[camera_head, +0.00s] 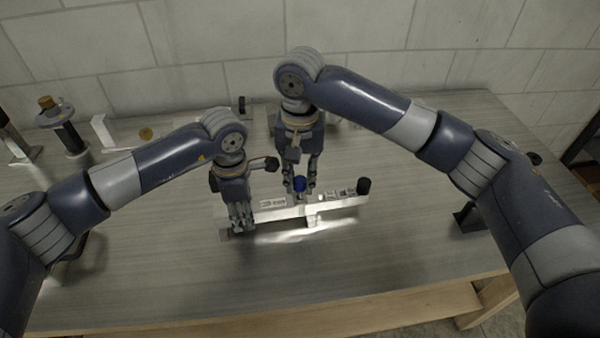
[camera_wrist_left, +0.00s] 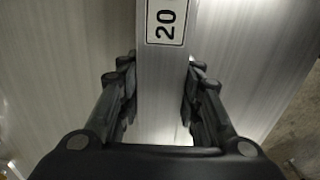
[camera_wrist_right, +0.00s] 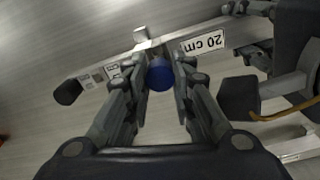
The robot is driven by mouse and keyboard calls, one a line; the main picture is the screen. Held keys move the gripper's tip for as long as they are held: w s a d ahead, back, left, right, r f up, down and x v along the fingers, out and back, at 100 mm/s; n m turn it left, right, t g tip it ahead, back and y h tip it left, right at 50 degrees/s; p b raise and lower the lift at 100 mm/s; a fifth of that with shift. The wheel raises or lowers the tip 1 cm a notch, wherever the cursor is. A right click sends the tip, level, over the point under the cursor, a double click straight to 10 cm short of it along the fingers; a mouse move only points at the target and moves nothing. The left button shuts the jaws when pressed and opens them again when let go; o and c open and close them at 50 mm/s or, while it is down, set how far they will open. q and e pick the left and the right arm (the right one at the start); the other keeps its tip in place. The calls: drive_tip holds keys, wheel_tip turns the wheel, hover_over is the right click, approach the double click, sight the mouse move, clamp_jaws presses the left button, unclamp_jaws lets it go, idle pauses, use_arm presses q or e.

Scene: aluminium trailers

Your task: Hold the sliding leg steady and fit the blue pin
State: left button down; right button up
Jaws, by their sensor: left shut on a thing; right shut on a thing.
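The sliding leg (camera_head: 338,204) is an aluminium bar lying across the table, with a black cap (camera_head: 364,186) at its right end in the head view. My left gripper (camera_head: 241,228) is shut on the bar near its left end; the left wrist view shows the bar (camera_wrist_left: 164,95) between the fingers, with a "20" label. My right gripper (camera_head: 301,190) points down over the bar's middle, shut on the blue pin (camera_head: 299,184). The pin's blue head (camera_wrist_right: 160,75) shows between the fingers in the right wrist view, over the bar. Its lower end is hidden, so I cannot tell how deep it sits.
A dark spool-like stand (camera_head: 68,135) and a white block (camera_head: 103,131) stand at the back left. A tiled wall (camera_head: 220,45) is behind the table. The table's front (camera_head: 180,290) is clear.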

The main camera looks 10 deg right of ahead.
sight(299, 180)
drive_tip(key=shift+f, duration=1.7)
drive_tip(key=o, duration=1.1)
drive_tip(key=shift+c, duration=0.2)
drive_tip(key=shift+a, duration=0.1)
drive_tip(key=shift+r, duration=0.35)
use_arm(q)
drive_tip(key=shift+s+f, duration=0.1)
drive_tip(key=shift+s, duration=0.15)
use_arm(e)
wheel_tip(299, 180, up, 11)
drive_tip(key=shift+w+f, duration=0.15)
drive_tip(key=shift+f, duration=0.05)
drive_tip(key=shift+r, duration=0.35)
use_arm(q)
drive_tip(key=shift+w, duration=0.1)
use_arm(e)
drive_tip(key=shift+d, duration=0.2)
